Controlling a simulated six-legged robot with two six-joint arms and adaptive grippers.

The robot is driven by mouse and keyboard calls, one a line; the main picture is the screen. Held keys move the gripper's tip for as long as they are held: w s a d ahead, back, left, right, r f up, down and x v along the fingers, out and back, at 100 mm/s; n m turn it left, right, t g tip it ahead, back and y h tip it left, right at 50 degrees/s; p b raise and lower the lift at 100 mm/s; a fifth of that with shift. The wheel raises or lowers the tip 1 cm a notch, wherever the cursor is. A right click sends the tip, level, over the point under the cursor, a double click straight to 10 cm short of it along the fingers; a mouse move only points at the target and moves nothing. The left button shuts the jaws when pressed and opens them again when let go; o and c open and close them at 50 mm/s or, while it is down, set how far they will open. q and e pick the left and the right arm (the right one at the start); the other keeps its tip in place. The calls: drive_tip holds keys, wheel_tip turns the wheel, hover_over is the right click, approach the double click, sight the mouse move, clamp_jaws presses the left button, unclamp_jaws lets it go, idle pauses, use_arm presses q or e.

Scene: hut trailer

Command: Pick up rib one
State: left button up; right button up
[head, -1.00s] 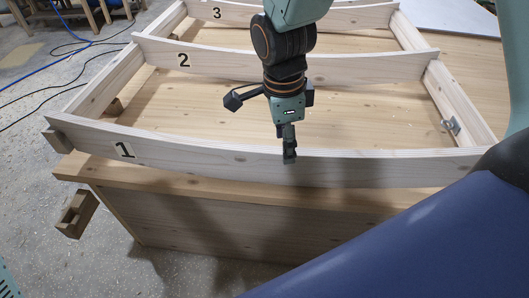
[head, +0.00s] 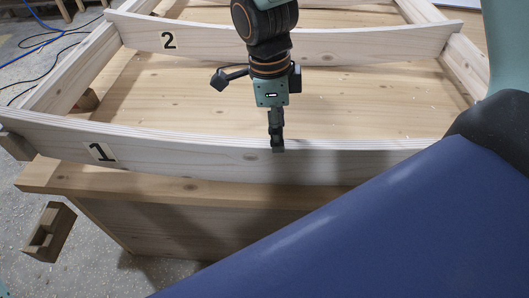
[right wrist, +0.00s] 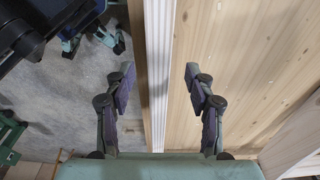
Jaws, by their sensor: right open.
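Rib one (head: 190,150) is a long pale curved board marked "1", standing on edge along the near side of the wooden frame in the head view. My right gripper (head: 277,148) points down at the middle of its top edge. In the right wrist view the fingers of my right gripper (right wrist: 158,88) are spread apart. The rib's top edge (right wrist: 158,60) runs between them, with a gap on both sides. I see no contact. In the head view the near finger overlaps the rib's face, and the far finger is hidden.
Rib two (head: 340,45) stands parallel behind, marked "2". Side rails (head: 75,75) join the ribs above a wooden table top (head: 185,95). Dark cables lie on the floor at the left.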

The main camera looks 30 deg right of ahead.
sight(283, 158)
drive_tip(key=shift+w+d+f, duration=0.25)
drive_tip(key=shift+d+f, duration=0.05)
drive_tip(key=shift+f, duration=0.15)
drive_tip(key=shift+d+f+b, duration=0.1)
drive_tip(key=shift+f+b, duration=0.2)
drive_tip(key=shift+s+f+b, duration=0.15)
drive_tip(key=shift+f+b, duration=0.1)
drive_tip(key=shift+f, duration=0.3)
drive_tip(key=shift+s+f+b, duration=0.15)
drive_tip(key=shift+f+b, duration=0.05)
drive_tip(key=shift+f, duration=0.35)
drive_tip(key=f+b, duration=0.1)
drive_tip(key=f, duration=0.1)
drive_tip(key=s+f+b, duration=0.1)
drive_tip(key=f, duration=0.1)
drive_tip(key=shift+d+f, duration=0.2)
drive_tip(key=shift+w+a+f, duration=0.1)
drive_tip(key=shift+f, duration=0.2)
use_arm(q)
drive_tip(key=f, duration=0.4)
drive_tip(key=shift+w+d, duration=0.2)
drive_tip(key=shift+w, duration=0.05)
use_arm(e)
drive_tip(key=shift+f, duration=0.15)
